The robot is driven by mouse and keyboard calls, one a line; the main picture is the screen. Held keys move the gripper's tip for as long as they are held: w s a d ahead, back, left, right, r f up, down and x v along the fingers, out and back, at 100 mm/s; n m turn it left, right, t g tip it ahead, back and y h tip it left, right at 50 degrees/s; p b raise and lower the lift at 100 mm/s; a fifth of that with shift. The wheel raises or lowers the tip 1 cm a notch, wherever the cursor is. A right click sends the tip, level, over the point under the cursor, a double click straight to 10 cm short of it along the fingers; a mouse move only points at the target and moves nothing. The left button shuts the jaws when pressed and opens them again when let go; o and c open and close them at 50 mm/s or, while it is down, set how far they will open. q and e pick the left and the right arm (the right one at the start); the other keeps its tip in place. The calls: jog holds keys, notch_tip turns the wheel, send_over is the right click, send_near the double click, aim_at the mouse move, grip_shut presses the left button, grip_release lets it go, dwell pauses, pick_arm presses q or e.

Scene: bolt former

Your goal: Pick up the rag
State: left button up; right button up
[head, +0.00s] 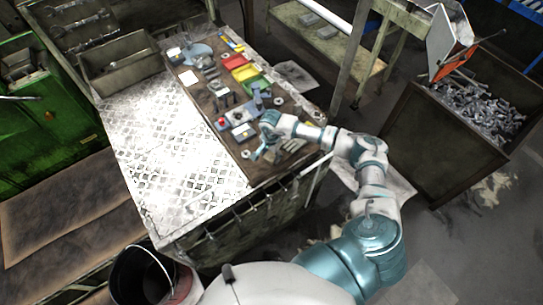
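My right arm reaches in from the lower right over the near right part of the workbench. My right gripper (259,153) points down and left, low over the dark brown board on the bench. It is small in view, and I cannot tell whether its fingers are apart or closed on something. A crumpled grey cloth-like thing (292,146) lies just right of the gripper, partly hidden by my arm; it may be the rag, but I cannot tell for sure. My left gripper is not in view.
The board holds several small tools and parts, with red (235,61), yellow (245,73) and green (258,84) flat items. The white diamond-plate surface (165,140) to the left is mostly clear. A bin of metal parts (415,125) stands right; a bucket (145,275) stands at the front.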

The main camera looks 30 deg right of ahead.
aim_at(272, 155)
jog(key=shift+d, duration=0.15)
jog(key=shift+r+b, duration=0.4)
jog(key=shift+r, duration=0.15)
notch_tip(272, 155, up, 2)
jog(key=shift+s+r+b, duration=0.1)
jog(key=shift+s+b, duration=0.05)
jog(key=shift+b, duration=0.45)
jog(key=shift+s+a+r+b, duration=0.3)
jog(key=shift+s+b, duration=0.35)
jog(key=shift+s, duration=1.95)
jog(key=shift+s+a+r+b, duration=0.25)
jog(key=shift+s+b, duration=0.45)
jog(key=shift+s, duration=1.95)
jog(key=shift+s+a+r+b, duration=0.3)
jog(key=shift+s+b, duration=0.35)
jog(key=shift+s, duration=1.95)
